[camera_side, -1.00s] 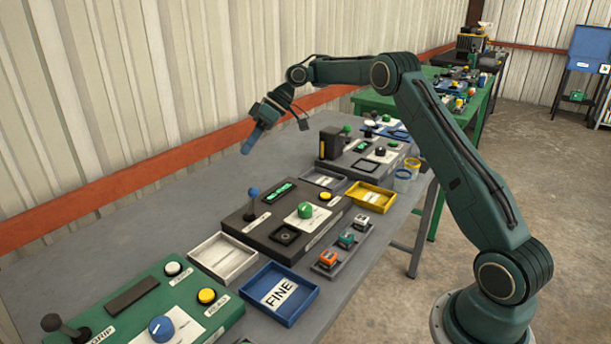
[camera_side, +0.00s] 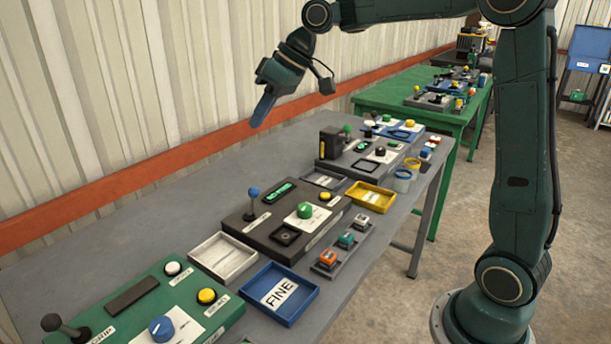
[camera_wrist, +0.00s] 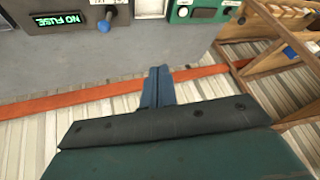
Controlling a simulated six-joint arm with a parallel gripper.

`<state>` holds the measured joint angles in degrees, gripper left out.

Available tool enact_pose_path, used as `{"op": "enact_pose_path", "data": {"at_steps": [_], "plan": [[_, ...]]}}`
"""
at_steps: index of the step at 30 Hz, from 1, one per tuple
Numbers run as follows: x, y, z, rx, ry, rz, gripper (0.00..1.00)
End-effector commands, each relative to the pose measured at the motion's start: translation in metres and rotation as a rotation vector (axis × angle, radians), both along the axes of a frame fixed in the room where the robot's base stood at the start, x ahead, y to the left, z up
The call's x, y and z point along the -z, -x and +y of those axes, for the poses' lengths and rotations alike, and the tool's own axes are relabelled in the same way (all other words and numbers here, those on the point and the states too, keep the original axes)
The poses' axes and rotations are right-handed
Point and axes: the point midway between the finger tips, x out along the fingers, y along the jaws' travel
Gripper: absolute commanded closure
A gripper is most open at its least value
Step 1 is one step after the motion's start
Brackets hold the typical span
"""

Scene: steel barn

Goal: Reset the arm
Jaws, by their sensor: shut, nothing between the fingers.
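My gripper (camera_side: 261,112) hangs above the back edge of the grey table (camera_side: 150,215), near the wall, in the side view. Its blue fingers are together and point down, with nothing between them. In the wrist view the closed blue fingers of my gripper (camera_wrist: 158,86) point toward the table edge. The black control box (camera_side: 262,228) with a blue-topped lever (camera_side: 254,192) stands below and in front, apart from the gripper. My upper arm stands nearly upright at the right.
A green panel (camera_side: 120,308), white tray (camera_side: 223,256), blue FINE tray (camera_side: 300,308) and yellow tray (camera_side: 371,197) are on the table. The wrist view shows a NO FUSE display (camera_wrist: 58,20) and a wooden rack (camera_wrist: 270,50). The table's back left is bare.

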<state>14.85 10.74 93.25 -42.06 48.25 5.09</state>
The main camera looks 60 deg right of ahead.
Motion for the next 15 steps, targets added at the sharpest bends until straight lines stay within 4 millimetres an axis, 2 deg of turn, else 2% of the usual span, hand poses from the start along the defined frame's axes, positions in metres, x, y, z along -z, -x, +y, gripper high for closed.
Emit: {"op": "enact_pose_path", "data": {"at_steps": [1,7,15], "plan": [[-0.005,0.012,0.004,0.012,0.01,-0.003,1.0],[-0.013,0.058,0.013,0.072,0.05,-0.002,1.0],[-0.011,0.123,0.018,0.154,0.1,-0.003,1.0]]}}
